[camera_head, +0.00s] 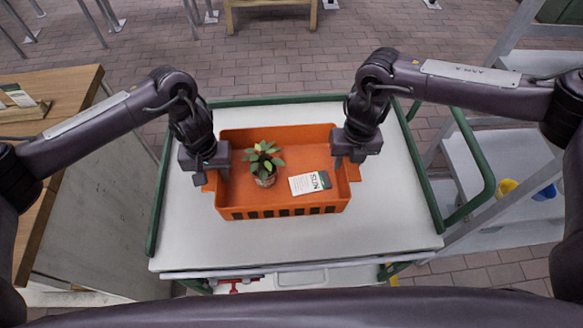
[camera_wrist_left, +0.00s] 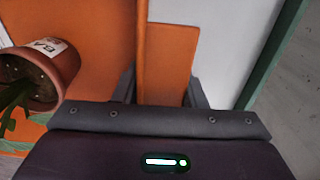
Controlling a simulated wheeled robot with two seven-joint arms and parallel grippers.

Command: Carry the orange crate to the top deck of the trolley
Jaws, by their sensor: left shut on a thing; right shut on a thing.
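The orange crate (camera_head: 282,212) is over the white top deck (camera_head: 390,215) of the green-framed trolley in the head view. I cannot tell whether it rests on the deck or is just above it. A small potted plant (camera_head: 264,180) and a white card (camera_head: 303,184) are inside it. My right gripper (camera_head: 347,163) is shut on the crate's right wall. The fingertips are partly hidden in the head view.
A wooden counter (camera_head: 60,92) with a small card stand (camera_head: 22,107) is at the left. Grey shelving (camera_head: 500,165) with a yellow and a blue item stands at the right. Bare deck surrounds the crate. The trolley's green handle (camera_head: 480,165) is on the right.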

